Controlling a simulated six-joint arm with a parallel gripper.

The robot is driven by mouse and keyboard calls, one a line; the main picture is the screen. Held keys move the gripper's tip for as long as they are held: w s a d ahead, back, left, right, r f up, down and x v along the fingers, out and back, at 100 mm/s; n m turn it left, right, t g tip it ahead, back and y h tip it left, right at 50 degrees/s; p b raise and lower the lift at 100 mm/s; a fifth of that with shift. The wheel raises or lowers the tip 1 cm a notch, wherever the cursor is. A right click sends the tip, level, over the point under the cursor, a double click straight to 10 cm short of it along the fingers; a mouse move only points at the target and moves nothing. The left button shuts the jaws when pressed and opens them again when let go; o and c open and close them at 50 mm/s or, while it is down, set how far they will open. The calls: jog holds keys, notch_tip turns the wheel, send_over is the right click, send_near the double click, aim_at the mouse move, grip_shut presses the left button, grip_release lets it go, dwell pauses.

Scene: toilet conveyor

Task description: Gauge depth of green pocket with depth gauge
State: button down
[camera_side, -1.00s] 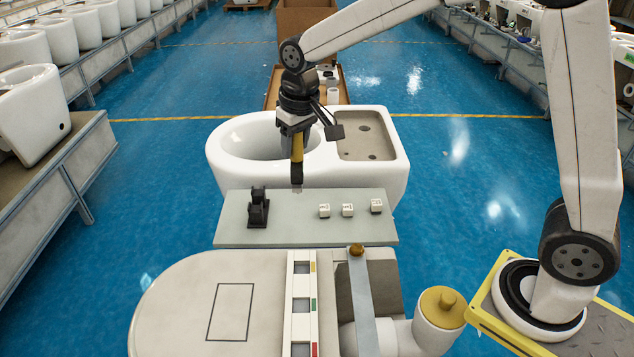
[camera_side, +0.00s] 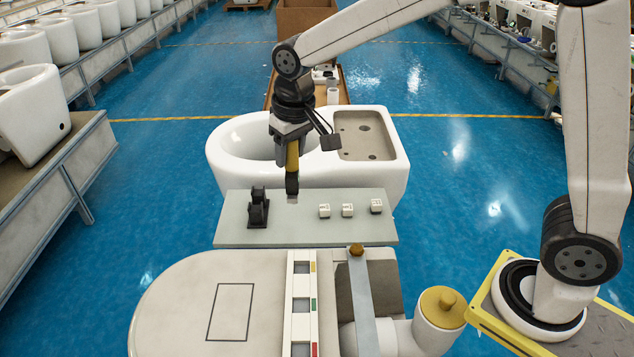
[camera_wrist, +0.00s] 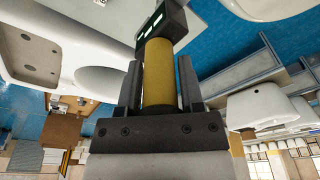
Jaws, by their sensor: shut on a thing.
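The depth gauge has a yellow body (camera_side: 293,155) and a black head below it. My gripper (camera_side: 291,140) is shut on the yellow body and holds the gauge upright, head down, above the grey board's back part. In the wrist view, the gauge (camera_wrist: 159,72) sits between both fingers (camera_wrist: 160,88), and lit display windows show on its black head. The white strip (camera_side: 302,330) on the toilet lid has pockets with yellow, green and red marks. The green pocket (camera_side: 301,305) is the middle one, well in front of the gauge. Its depth cannot be seen.
The grey board (camera_side: 290,232) carries a black stand (camera_side: 258,208) at left and three small white marked cubes (camera_side: 347,210) at right. A white toilet bowl (camera_side: 370,183) is behind the board.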

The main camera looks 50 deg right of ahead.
jog(key=s+a+r, duration=0.1)
jog(key=s+a, duration=1.1)
jog(key=s, duration=0.3)
jog(key=shift+a+r, duration=0.3)
jog(key=shift+a, duration=0.1)
jog(key=shift+f, duration=0.15)
jog(key=shift+f, duration=2.85)
jog(key=shift+f, duration=2.05)
jog(key=shift+r, duration=3)
